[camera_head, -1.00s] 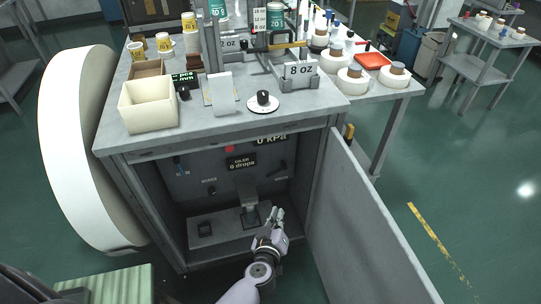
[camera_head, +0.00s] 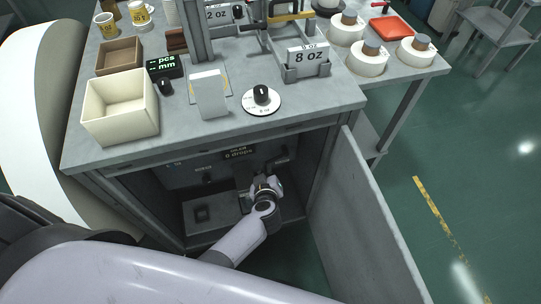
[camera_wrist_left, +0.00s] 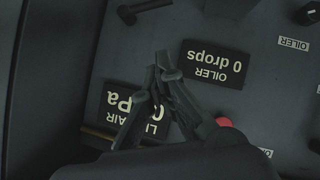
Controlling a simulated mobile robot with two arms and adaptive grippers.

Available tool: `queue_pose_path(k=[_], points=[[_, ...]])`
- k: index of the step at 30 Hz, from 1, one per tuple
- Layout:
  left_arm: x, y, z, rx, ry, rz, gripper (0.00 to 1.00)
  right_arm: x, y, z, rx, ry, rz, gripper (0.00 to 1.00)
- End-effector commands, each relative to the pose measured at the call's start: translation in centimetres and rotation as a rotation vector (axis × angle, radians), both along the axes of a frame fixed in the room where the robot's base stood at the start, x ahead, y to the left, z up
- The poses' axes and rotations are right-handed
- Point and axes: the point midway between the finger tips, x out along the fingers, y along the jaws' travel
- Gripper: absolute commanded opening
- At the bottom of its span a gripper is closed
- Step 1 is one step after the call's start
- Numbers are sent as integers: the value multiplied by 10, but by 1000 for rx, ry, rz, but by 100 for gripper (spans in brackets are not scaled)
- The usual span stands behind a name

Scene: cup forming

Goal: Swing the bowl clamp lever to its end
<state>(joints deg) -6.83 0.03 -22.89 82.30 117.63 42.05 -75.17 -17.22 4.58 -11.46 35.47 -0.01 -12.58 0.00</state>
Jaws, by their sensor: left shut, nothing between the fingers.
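My left gripper (camera_head: 266,186) is inside the open front cabinet, in front of its dark back panel. In the wrist view the gripper (camera_wrist_left: 163,68) is shut and empty, with its fingertips between two black display plates. A dark lever (camera_head: 277,162) sits on the panel's right side, above the gripper. In the wrist view, where the writing is upside down, a dark lever (camera_wrist_left: 140,8) shows at the top left, apart from the fingers. It is probably the bowl clamp lever, but its label cannot be read. The right gripper is not in view.
The cabinet door (camera_head: 372,220) stands open at the right. The oiler plate (camera_wrist_left: 215,62) reads 0 drops; a red button (camera_wrist_left: 223,122) is beside the fingers. A dark knob (camera_wrist_left: 306,13) is at the wrist view's top right. A cream box (camera_head: 120,108) and dial (camera_head: 261,97) stand on top.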

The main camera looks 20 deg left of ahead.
Motion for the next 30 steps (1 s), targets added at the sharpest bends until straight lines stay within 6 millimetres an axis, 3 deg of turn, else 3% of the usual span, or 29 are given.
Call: queue_pose_path(k=[8,20,24,30], points=[[19,7,-13,2,-2,0,0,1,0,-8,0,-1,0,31],[87,29,-58,2,-2,0,0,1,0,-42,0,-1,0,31],[93,22,-78,2,-1,-1,0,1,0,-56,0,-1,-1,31],[98,19,-86,1,-2,0,0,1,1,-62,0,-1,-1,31]])
